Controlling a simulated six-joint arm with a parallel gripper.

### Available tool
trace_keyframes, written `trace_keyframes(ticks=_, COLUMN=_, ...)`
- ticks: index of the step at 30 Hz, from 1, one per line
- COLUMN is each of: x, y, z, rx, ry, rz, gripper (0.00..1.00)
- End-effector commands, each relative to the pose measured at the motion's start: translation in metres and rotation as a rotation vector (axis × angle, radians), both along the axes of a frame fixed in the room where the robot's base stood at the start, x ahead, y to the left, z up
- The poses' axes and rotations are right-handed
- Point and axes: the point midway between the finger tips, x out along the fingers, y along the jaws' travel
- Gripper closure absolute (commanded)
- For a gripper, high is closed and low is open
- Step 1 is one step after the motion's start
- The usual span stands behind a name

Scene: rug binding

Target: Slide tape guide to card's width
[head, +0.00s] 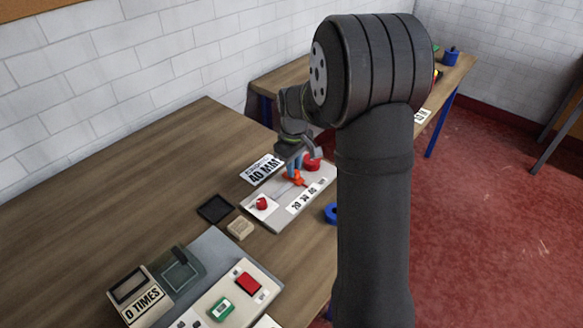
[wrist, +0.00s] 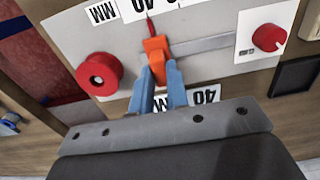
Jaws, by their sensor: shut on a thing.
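The orange tape guide (wrist: 156,46) stands on a metal slot (wrist: 205,46) in a pale panel (wrist: 205,72). Its thin red pointer reaches the number scale, which the wrist view cuts off at the top; I cannot tell the exact reading. My gripper (wrist: 157,78) has its two blue fingers shut on the guide. In the head view the guide (head: 298,178) is under my gripper (head: 297,163), partly hidden. The white card (head: 263,170) reads 40 MM and lies beside the panel; its print also shows partly behind my fingers in the wrist view (wrist: 206,96).
A red spool (wrist: 100,74) and a red knob (wrist: 268,38) stand at the panel's ends. A black tray (head: 215,208), a beige block (head: 240,228) and a counter marked 0 TIMES (head: 142,302) are nearby. The table's back left (head: 130,190) is clear.

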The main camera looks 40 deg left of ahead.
Motion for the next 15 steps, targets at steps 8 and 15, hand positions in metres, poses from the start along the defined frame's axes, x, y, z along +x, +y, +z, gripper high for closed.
trace_keyframes(ticks=8, x=0.0040, y=-0.0001, z=0.0008, rx=0.003, ry=-0.009, rz=-0.001, gripper=0.64)
trace_keyframes(ticks=15, x=0.0032, y=0.0001, z=0.0072, rx=0.003, ry=-0.008, rz=-0.001, gripper=0.64)
